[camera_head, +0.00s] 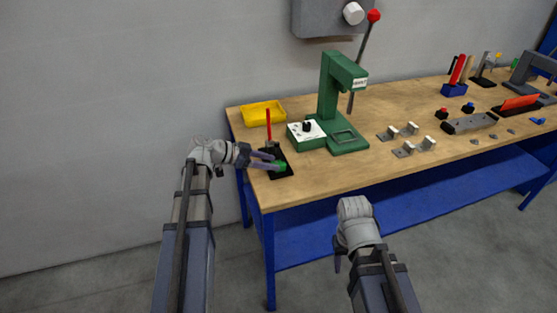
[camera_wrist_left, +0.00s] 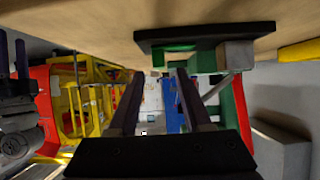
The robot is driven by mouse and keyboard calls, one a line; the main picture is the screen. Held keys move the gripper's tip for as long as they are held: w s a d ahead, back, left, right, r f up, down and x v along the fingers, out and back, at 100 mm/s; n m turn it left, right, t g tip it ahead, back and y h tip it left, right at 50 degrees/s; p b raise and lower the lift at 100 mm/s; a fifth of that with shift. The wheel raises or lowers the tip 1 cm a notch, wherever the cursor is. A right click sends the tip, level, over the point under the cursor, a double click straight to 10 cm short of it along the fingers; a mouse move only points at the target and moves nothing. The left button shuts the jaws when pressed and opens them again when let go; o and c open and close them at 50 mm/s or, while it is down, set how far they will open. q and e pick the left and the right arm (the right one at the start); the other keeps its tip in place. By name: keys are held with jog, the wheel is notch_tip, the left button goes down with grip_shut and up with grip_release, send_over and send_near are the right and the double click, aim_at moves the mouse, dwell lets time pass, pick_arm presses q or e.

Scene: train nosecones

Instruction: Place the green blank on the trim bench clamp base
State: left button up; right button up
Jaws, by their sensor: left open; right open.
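A green blank (camera_head: 281,167) sits at the front of the black clamp base (camera_head: 284,174), which has an upright red handle (camera_head: 268,122) and stands at the bench's near left corner. My left gripper (camera_head: 272,161) reaches in from the left, open, its fingertips beside the blank. In the left wrist view, which looks upside down, the black plate (camera_wrist_left: 205,36) is at the top with green (camera_wrist_left: 180,59) below it, just beyond the open fingers (camera_wrist_left: 155,80). Whether the fingers touch the blank cannot be told. My right gripper (camera_head: 338,256) is in front of the bench, empty.
Metal brackets (camera_head: 408,140) lie right of the press. The bench's front middle is bare.

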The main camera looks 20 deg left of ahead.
pick_arm(q)
jog(key=p+v, duration=0.2)
jog(key=v, duration=0.4)
jog(key=shift+a+r, duration=0.1)
jog(key=shift+r, duration=0.15)
jog(key=shift+s+a+r+p, duration=0.2)
jog(key=shift+s+a+p, duration=0.25)
jog(key=shift+a, duration=0.1)
dwell(0.3)
